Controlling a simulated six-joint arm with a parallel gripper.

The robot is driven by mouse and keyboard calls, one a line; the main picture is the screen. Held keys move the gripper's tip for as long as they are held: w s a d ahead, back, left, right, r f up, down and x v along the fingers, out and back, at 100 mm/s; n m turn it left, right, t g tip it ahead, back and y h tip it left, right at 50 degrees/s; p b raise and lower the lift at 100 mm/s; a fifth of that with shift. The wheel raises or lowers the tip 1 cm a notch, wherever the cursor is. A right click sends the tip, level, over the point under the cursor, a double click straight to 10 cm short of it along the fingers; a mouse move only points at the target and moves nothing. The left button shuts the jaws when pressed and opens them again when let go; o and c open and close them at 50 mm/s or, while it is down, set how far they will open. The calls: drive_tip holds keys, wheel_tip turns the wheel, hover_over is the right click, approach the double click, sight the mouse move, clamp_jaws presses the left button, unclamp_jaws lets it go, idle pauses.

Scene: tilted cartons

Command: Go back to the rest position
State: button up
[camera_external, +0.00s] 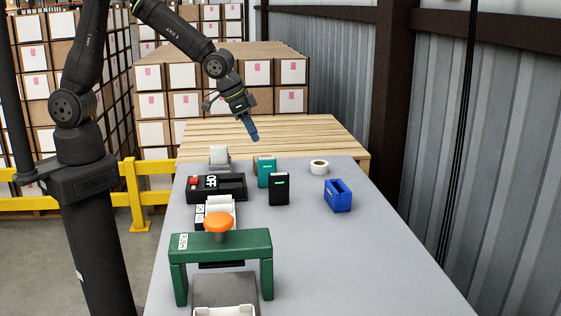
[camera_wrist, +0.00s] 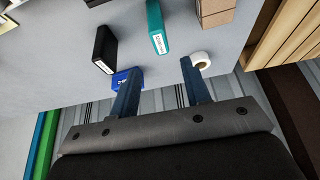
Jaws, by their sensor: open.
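My gripper (camera_external: 253,134) hangs in the air above the far part of the grey table (camera_external: 330,255), near the wooden pallet top. In the wrist view my gripper (camera_wrist: 158,82) shows two blue fingers spread apart with nothing between them. A black box (camera_external: 279,189) and a teal box (camera_external: 266,172) stand upright on the table below it. They also show in the wrist view, the black box (camera_wrist: 105,48) left of the teal box (camera_wrist: 157,28). A blue open holder (camera_external: 338,196) and a white tape roll (camera_external: 319,167) sit to the right.
A wooden pallet (camera_external: 330,140) and stacked cartons (camera_external: 225,75) lie beyond. The table's right front is clear.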

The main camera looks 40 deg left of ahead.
sight(266, 158)
drive_tip(key=shift+f, duration=0.15)
drive_tip(key=x, duration=1.2)
idle(0.3)
